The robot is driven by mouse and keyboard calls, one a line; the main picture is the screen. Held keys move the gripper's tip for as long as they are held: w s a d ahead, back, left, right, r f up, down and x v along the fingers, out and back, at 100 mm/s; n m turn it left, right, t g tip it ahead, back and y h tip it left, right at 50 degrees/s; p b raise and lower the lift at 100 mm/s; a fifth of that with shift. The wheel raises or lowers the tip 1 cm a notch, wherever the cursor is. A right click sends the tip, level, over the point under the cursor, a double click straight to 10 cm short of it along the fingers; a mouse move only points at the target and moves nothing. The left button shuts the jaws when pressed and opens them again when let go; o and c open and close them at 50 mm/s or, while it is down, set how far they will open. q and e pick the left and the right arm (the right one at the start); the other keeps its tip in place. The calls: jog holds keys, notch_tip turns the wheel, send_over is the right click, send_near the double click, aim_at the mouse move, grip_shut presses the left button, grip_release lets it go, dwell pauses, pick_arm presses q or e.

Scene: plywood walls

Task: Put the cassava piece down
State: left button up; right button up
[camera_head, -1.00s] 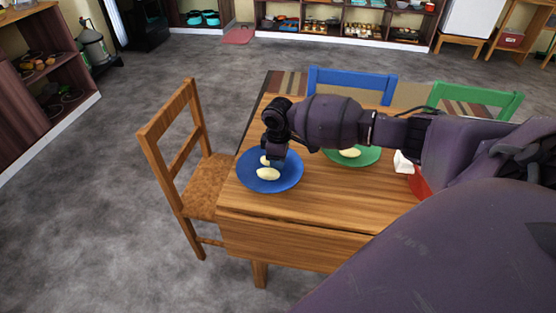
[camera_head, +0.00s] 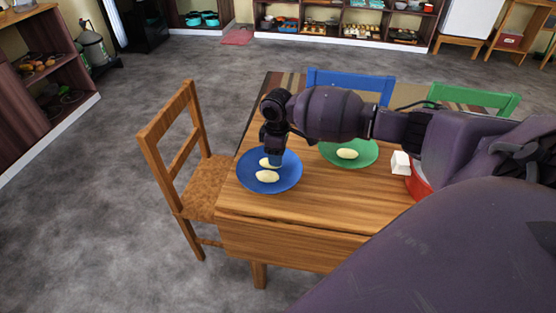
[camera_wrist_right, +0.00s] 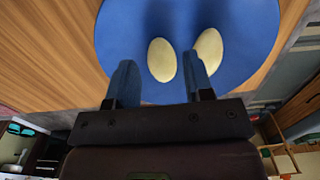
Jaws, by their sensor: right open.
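Two pale oval cassava pieces lie on the blue plate (camera_head: 287,181), close to each other. The nearer piece (camera_head: 267,176) is fully in view in the head view. The farther piece (camera_head: 267,162) is partly hidden by my right gripper. In the right wrist view both pieces show on the blue plate (camera_wrist_right: 125,30), one piece (camera_wrist_right: 162,60) ahead of the gap between the fingers and the other (camera_wrist_right: 208,50) to the right. My right gripper (camera_wrist_right: 160,85) is open and empty, its blue fingertips just above the plate. My left gripper is not in view.
A green plate (camera_head: 365,158) with another pale piece (camera_head: 347,154) stands right of the blue plate on the wooden table (camera_head: 320,215). A red bowl (camera_head: 418,186) and a white block (camera_head: 400,162) are farther right. A wooden chair (camera_head: 185,150) stands at the left.

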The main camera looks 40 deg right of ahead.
notch_tip(320, 180, up, 9)
jog(key=p, duration=0.1)
jog(key=shift+f, duration=0.2)
dwell(0.5)
